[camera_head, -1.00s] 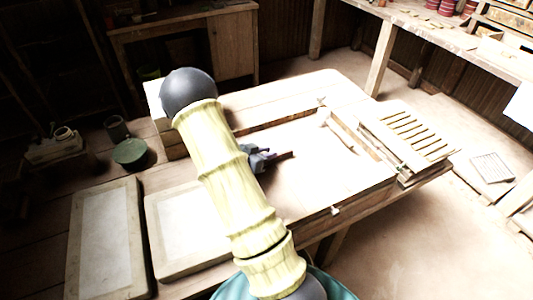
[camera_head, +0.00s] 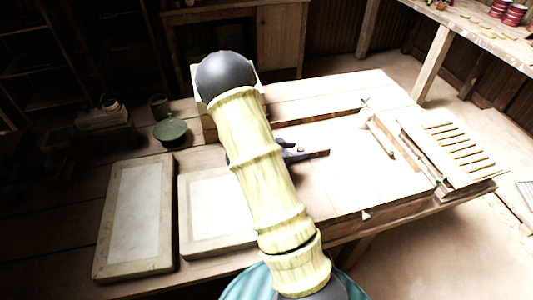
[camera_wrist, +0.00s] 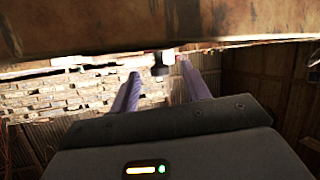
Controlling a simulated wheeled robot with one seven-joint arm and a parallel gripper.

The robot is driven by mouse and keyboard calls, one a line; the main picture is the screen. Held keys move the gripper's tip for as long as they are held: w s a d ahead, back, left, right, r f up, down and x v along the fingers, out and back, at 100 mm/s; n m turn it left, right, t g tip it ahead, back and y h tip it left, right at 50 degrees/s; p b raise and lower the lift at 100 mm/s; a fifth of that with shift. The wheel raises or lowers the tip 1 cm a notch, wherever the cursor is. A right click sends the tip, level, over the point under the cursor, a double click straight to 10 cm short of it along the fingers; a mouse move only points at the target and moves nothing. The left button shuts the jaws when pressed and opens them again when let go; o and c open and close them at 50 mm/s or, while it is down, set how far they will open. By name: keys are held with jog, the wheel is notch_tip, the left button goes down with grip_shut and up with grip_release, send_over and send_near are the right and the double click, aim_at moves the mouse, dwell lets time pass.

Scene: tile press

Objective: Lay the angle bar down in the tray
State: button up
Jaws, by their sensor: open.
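My gripper (camera_head: 298,152) shows partly behind my own arm in the head view, over the middle of the bench. In the wrist view its two purple fingers (camera_wrist: 160,82) stand apart with nothing clearly held between them. A thin dark reddish strip (camera_head: 318,154) shows just right of the gripper; I cannot tell whether it is the angle bar or whether it touches the fingers. Two shallow framed, tray-like panels lie at the bench's left, one at the far left (camera_head: 108,236) and one nearer the arm (camera_head: 186,228). I cannot tell which is the tray. Both look empty.
A slatted rack (camera_head: 462,150) stands at the bench's right end, with a pale stick (camera_head: 381,138) left of it. A green round dish (camera_head: 170,131) is at the back left. A brown, worn surface (camera_wrist: 90,30) crosses the top of the wrist view, close to the camera.

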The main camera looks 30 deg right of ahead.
jog(key=v, duration=1.3)
jog(key=w+a+r+n+t+y+p, duration=0.2)
jog(key=w+a+r+n+t+y, duration=0.2)
jog(key=w+t+y, duration=0.15)
jog(key=a+r+n+t+y+p, duration=0.2)
jog(key=a+r+n+y, duration=0.1)
jog(key=a+n+y, duration=0.25)
jog(key=s+a+r+n+g+y+p, duration=0.2)
jog(key=s+n+g, duration=0.3)
jog(key=s, duration=1.2)
jog(key=shift+a+r+n+y, duration=0.3)
jog(key=shift+r+n, duration=0.3)
jog(key=shift+n, duration=0.25)
jog(key=shift+s, duration=0.1)
